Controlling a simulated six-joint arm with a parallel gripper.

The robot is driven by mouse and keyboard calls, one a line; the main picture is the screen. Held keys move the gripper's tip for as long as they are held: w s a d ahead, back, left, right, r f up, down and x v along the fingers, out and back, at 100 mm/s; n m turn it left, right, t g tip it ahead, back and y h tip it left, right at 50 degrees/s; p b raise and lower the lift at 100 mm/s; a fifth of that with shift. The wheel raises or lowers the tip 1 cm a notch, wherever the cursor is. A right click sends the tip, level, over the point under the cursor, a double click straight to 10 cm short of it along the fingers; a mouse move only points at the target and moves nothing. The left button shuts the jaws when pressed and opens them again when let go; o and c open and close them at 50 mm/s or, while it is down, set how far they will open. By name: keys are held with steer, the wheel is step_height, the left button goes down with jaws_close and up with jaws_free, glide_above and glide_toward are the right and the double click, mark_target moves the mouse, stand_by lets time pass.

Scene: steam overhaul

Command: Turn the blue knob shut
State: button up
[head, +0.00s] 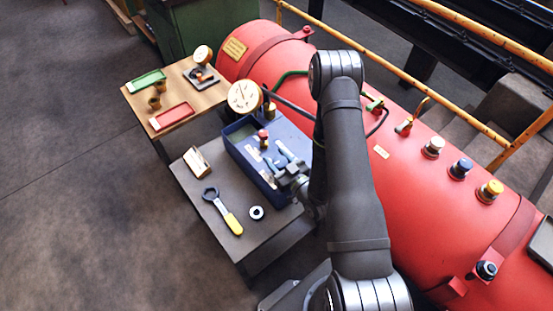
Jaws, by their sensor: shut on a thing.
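My gripper (277,160) is well to the left of these knobs, over the blue box (236,158) on the dark bench. Its jaws are shut on a small part at the box. The part is mostly hidden by the fingers, and I cannot tell its shape or colour. A red-topped fitting (263,138) stands just behind the fingers.
A wrench with a yellow handle (231,222), a ring (257,212) and a wooden block (197,162) lie on the dark bench (221,243). A wooden table (183,127) holds green and red trays. A gauge (244,96) stands behind the box. Yellow rails run behind the boiler.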

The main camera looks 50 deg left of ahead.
steer(key=shift+w+m+t, duration=0.1)
steer(key=shift+m+t, duration=1)
steer(key=shift+t, duration=0.6)
steer(key=shift+h, duration=0.3)
steer(key=o, duration=1)
steer(key=shift+v, duration=3.8)
